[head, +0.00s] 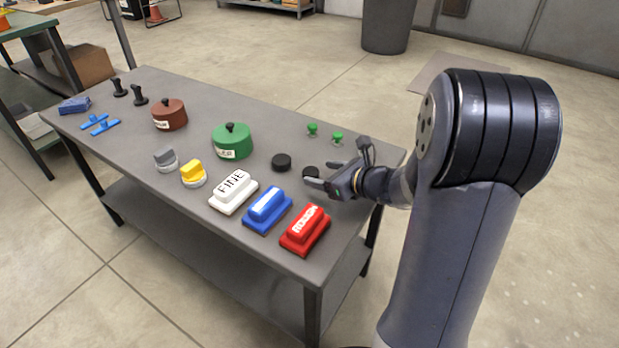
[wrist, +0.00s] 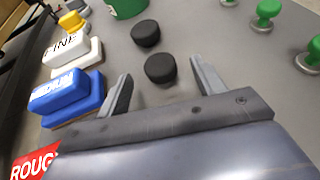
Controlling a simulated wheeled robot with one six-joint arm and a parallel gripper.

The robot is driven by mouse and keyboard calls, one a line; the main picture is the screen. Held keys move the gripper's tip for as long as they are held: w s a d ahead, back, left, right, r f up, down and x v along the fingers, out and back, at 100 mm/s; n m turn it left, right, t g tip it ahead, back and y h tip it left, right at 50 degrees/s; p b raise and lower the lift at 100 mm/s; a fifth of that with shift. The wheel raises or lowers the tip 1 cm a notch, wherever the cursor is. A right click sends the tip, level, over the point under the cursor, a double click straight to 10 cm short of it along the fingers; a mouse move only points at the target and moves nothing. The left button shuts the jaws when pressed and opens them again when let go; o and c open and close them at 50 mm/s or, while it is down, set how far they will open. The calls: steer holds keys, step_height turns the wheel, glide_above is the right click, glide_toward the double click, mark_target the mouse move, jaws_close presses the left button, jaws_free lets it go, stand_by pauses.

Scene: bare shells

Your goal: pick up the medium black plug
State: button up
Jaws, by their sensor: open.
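Two round black plugs lie on the grey table. The nearer one (head: 311,172) shows in the wrist view (wrist: 160,69), and the other (head: 281,162) lies just beyond it there (wrist: 145,33). They look close in size, and I cannot tell which is the medium one. My gripper (head: 319,175) is open at the table's right part. In the wrist view its fingertips appear on either side of the nearer plug, with gaps. Nothing is held. I cannot tell how high the fingertips are above the table.
White (head: 233,192), blue (head: 267,210) and red (head: 305,231) blocks stand along the near edge. A green lidded pot (head: 232,141) is left of the plugs. Two small green knobs (head: 313,130) (head: 337,138) stand behind my gripper. Bare table surrounds the plugs.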

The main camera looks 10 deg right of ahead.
mark_target(312, 172)
steer(key=b+x, duration=0.1)
steer(key=x, duration=0.3)
steer(key=shift+w+a+f, duration=0.1)
steer(key=shift+w+a, duration=0.05)
steer(key=shift+a, duration=0.1)
steer(key=shift+c, duration=0.2)
steer(key=c, duration=1)
